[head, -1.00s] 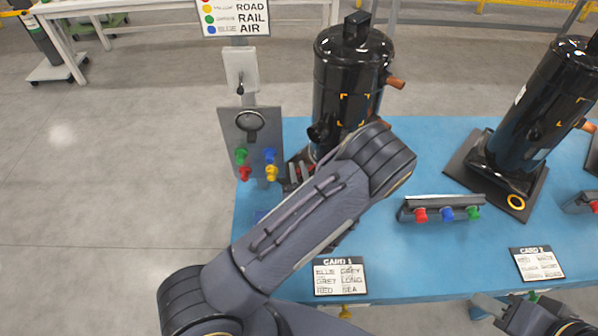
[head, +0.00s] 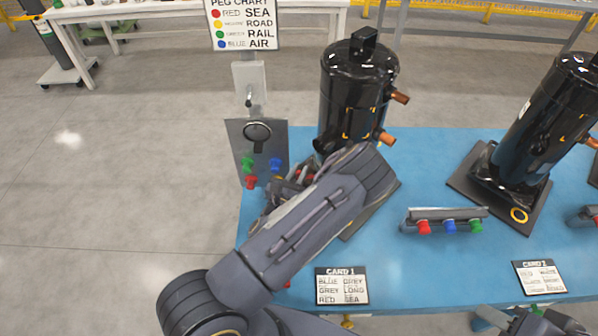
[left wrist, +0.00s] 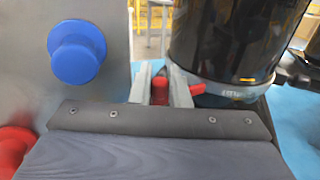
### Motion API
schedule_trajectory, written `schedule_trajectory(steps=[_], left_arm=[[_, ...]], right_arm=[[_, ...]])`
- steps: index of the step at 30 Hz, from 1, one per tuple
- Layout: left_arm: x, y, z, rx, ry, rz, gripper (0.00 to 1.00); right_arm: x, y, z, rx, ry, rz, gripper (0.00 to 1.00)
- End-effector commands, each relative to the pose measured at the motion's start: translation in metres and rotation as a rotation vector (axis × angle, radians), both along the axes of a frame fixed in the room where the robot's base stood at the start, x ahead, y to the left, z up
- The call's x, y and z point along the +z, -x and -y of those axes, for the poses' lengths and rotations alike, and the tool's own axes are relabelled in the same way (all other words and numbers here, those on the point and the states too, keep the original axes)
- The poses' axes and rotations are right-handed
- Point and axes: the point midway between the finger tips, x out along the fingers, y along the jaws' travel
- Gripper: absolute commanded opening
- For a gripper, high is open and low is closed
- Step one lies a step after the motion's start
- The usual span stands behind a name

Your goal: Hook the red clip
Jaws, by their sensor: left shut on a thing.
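The red clip (left wrist: 160,90) shows between the two grey fingers of my left gripper (left wrist: 161,86) in the left wrist view, and the gripper is shut on it. A red lever-like piece (left wrist: 196,89) sticks out to the right of the fingers, against the compressor's base band. In the head view my left gripper (head: 292,182) is by the foot of the near black compressor (head: 355,90), mostly hidden by my own forearm. Parts of my right arm show at the bottom right of the head view, and its gripper (head: 540,322) is too cut off to read.
A grey peg panel (head: 240,140) stands just left of the gripper, with green, blue and red pegs; its blue peg (left wrist: 76,52) is close in the left wrist view. A peg rail (head: 445,220) and Card 1 (head: 341,285) are on the blue table. A second compressor (head: 540,125) stands right.

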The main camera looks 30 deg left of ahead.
Motion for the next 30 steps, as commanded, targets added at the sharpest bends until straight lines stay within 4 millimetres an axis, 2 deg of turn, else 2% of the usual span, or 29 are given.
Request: schedule_trajectory(steps=[13, 14, 18, 30], left_arm=[[0.0008, -0.0013, -0.0006, -0.011, -0.001, 0.005, 0.00], [0.0008, -0.0014, -0.0006, -0.011, -0.001, 0.005, 0.18], [0.0008, -0.0012, -0.0010, -0.010, -0.002, 0.005, 0.34], [0.0011, -0.0008, -0.0036, -0.002, -0.005, 0.004, 0.34]], right_arm=[[0.0011, 0.0000, 0.0000, 0.000, 0.000, 0.000, 0.36], [0.0011, 0.0000, 0.0000, 0.000, 0.000, 0.000, 0.36], [0.0011, 0.0000, 0.0000, 0.000, 0.000, 0.000, 0.36], [0.0011, 0.0000, 0.0000, 0.000, 0.000, 0.000, 0.36]])
